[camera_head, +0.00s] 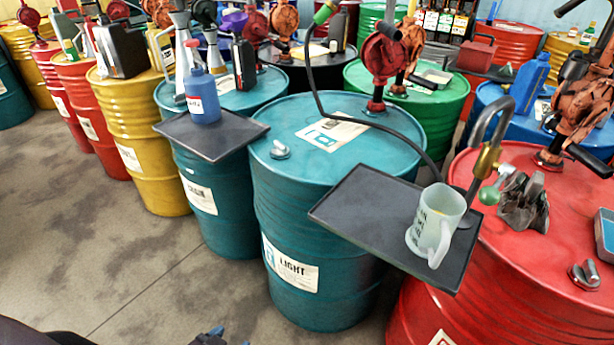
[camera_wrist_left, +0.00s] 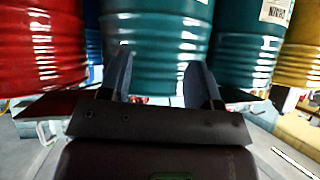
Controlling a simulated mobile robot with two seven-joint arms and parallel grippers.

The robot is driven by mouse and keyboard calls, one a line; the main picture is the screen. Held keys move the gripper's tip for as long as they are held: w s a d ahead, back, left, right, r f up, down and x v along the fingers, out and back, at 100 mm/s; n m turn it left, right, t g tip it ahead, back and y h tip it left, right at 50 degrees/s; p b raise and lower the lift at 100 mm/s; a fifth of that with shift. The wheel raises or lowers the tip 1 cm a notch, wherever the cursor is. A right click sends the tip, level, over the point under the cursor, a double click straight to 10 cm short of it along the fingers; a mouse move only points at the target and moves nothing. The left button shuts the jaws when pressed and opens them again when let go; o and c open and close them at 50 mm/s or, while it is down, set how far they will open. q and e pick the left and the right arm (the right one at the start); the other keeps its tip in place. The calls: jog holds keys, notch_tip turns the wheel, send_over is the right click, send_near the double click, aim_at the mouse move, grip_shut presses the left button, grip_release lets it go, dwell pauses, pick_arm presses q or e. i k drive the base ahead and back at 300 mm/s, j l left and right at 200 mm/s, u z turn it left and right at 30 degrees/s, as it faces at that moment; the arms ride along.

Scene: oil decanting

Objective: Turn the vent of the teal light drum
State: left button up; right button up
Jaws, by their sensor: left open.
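The teal light drum (camera_head: 300,215) stands in the middle of the head view, with a white label reading LIGHT (camera_head: 290,265) on its side. A small silver vent (camera_head: 281,149) sits on its top, near the left rim. My left gripper (camera_wrist_left: 158,75) is open and empty in the left wrist view, with a teal drum side (camera_wrist_left: 155,45) beyond its two fingers. The vent is not visible there. My right gripper is in neither view.
A black tray (camera_head: 345,200) with a whitish jug (camera_head: 437,222) overhangs the drum's front right. A hand pump (camera_head: 382,60) and black hose (camera_head: 330,112) rise behind the vent. Another tray (camera_head: 190,143) with a blue bottle (camera_head: 203,98) is at left. A red drum (camera_head: 500,290) stands right. Floor in front is clear.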

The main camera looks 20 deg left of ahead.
aim_at(281, 151)
jog(key=i+j, duration=0.1)
jog(key=j, duration=0.65)
jog(key=i+j, duration=0.15)
jog(key=j, duration=0.25)
jog(key=i+j, duration=0.1)
jog(key=j, duration=0.3)
